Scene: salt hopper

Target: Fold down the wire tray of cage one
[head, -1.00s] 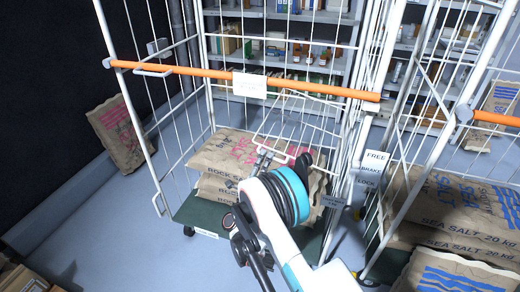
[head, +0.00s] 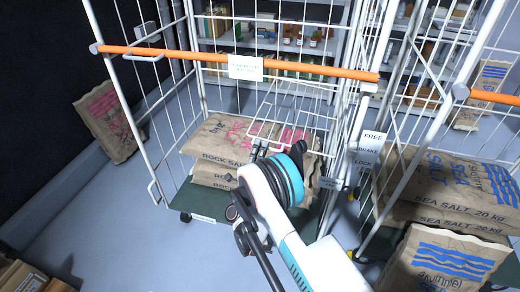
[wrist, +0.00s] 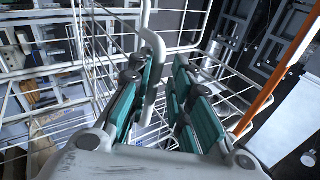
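The left roll cage has white wire sides and an orange bar (head: 240,66). A white wire tray (head: 290,112) hangs tilted inside it, below the bar, its handle-like loop at the lower front. My gripper (head: 259,150) is at that loop. In the wrist view, my gripper's teal-padded fingers (wrist: 160,105) stand apart. The bent white wire of the loop (wrist: 154,62) passes between them, close to the left finger. I cannot tell whether they touch. The writing on the bar's tag (head: 245,67) is too small to read.
Rock salt sacks (head: 222,150) lie on the cage's green base. A second cage with sea salt sacks (head: 455,190) stands close on the right, signs (head: 370,150) between them. Another sack (head: 110,120) leans at the left wall. Shelves stand behind. Floor is free at left.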

